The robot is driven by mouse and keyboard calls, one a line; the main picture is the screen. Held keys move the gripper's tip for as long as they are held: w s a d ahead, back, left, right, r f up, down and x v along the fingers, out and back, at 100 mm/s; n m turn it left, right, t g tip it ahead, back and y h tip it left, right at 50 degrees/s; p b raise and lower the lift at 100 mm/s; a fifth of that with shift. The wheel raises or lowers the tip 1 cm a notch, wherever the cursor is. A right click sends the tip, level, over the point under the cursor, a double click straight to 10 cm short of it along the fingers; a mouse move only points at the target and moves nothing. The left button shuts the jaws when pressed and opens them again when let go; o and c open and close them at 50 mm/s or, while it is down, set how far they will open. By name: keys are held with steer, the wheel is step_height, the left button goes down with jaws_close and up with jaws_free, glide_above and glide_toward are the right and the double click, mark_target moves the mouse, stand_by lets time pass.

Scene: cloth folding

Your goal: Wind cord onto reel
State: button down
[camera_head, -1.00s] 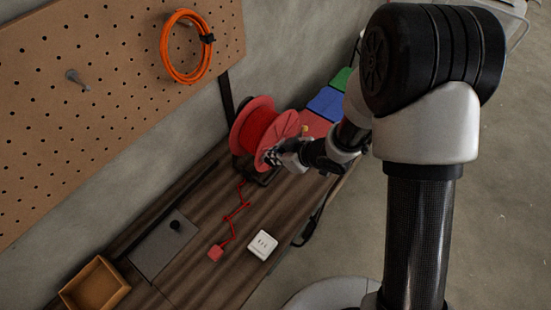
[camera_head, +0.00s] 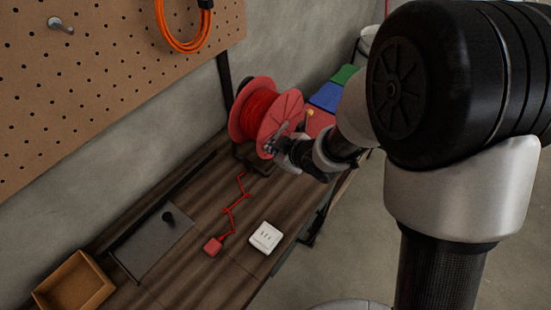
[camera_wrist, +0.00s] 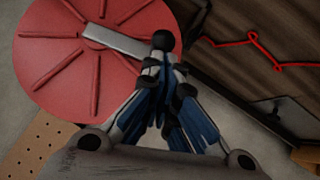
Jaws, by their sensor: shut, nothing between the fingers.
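The red reel (camera_head: 248,112) stands upright on the bench, wound with red cord. A loose red cord (camera_head: 238,204) runs in a zigzag from below the reel to a red plug (camera_head: 213,246) on the bench. In the wrist view the reel's ribbed face (camera_wrist: 60,65) carries a grey crank arm (camera_wrist: 115,43) ending in a black knob (camera_wrist: 163,40). My gripper (camera_head: 275,147) is at the reel's near face. In the wrist view my gripper (camera_wrist: 163,66) is shut, with its fingertips close by the knob; I cannot tell whether they touch it.
A white socket box (camera_head: 265,237) sits near the bench's front edge. A grey plate (camera_head: 155,243) with a black knob and a wooden tray (camera_head: 75,288) lie at the left. Blue and green bins (camera_head: 327,97) stand beyond the reel. An orange cord coil (camera_head: 170,42) hangs on the pegboard.

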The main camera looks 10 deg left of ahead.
steer(key=shift+f+b, duration=1.95)
steer(key=shift+f, duration=0.3)
steer(key=shift+f, duration=0.1)
